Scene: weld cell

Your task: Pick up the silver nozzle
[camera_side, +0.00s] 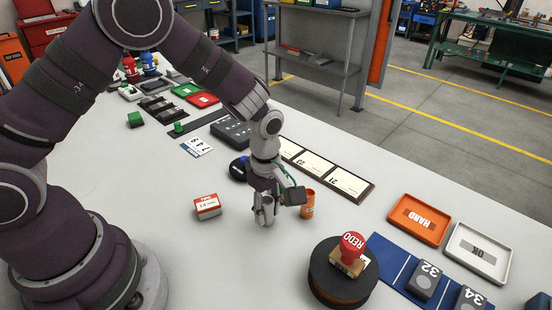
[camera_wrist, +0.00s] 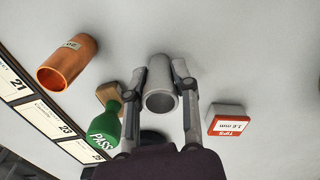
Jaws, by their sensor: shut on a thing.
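The silver nozzle (camera_wrist: 160,97) is a short hollow grey cylinder, seen in the wrist view between my two fingers. My gripper (camera_wrist: 160,76) is shut on it, one finger on each side. In the side view my gripper (camera_side: 265,212) points down close to the table, and the nozzle is mostly hidden among the fingers. I cannot tell whether the nozzle touches the table. A copper-orange nozzle (camera_side: 308,205) stands just right of my gripper; it also shows at the upper left of the wrist view (camera_wrist: 68,62).
A red-and-white tips box (camera_side: 207,207) sits left of my gripper. A green PASS stamp (camera_wrist: 105,128) is close by in the wrist view. A red REDO stamp (camera_side: 352,248) stands on a dark round stand (camera_side: 330,287). Orange HARD (camera_side: 420,219) and white OK (camera_side: 478,252) trays lie right.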

